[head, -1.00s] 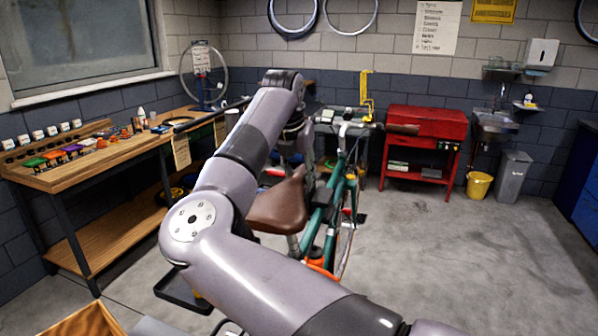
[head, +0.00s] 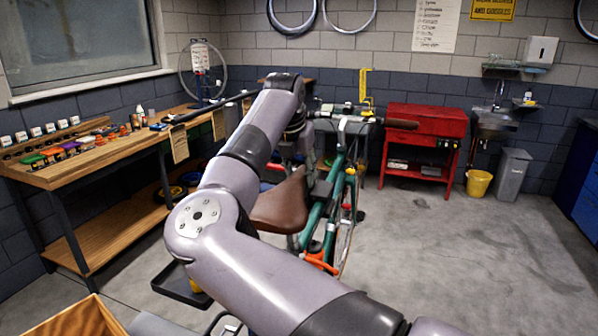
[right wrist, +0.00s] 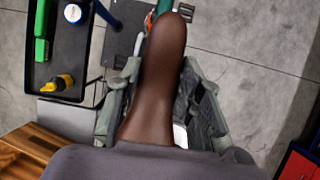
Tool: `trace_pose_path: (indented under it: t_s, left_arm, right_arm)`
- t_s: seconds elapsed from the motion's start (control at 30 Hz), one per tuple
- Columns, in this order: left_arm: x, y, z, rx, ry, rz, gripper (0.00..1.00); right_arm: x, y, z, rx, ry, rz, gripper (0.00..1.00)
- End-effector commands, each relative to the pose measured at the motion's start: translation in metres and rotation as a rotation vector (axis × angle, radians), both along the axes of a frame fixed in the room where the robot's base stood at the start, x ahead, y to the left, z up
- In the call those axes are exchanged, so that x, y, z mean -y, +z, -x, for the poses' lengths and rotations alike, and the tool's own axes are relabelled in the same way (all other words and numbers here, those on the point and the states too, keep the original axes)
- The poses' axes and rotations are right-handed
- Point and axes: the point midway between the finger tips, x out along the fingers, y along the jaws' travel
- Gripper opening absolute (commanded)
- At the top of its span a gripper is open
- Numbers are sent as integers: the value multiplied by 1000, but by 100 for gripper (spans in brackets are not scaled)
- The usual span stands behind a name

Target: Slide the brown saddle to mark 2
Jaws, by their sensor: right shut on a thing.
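The brown saddle (head: 281,205) sits on the green bike (head: 338,190) in the middle of the head view, partly behind my right arm. In the right wrist view the saddle (right wrist: 155,95) runs up the picture, its narrow end at the top. My right gripper (right wrist: 160,100) has one finger on each side of the saddle and is shut on it. In the head view my right forearm hides much of this grip. I cannot make out mark 2 in any view. My left gripper is not in view.
A wooden workbench (head: 100,157) with small parts stands at the left. A red cabinet (head: 425,120) stands at the back. The floor (head: 470,265) at the right is clear.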

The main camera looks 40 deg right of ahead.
Motion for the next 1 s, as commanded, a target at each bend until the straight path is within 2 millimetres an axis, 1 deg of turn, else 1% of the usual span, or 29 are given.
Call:
trace_pose_path:
  t_s: [0.07, 0.1, 0.37, 0.63, 0.73, 0.87, 1.0]
  left_arm:
    - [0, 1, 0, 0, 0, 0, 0]
    - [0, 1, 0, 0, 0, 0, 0]
    - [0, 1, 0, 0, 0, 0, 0]
    - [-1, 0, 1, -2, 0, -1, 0]
    - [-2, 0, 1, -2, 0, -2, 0]
    - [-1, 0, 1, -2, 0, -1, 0]
    - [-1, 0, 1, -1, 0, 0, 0]
  right_arm:
    - [0, 0, 0, -1, -1, -2, 0]
    - [0, 0, 0, -1, 0, -2, 37]
    - [-1, 1, 0, 0, 0, -1, 55]
    - [-1, 1, 0, 0, 0, -1, 55]
    - [-2, 6, 0, 2, 1, -1, 55]
    - [-8, 22, 3, 3, 2, -1, 55]
    - [-18, 50, 8, 5, 3, 0, 55]
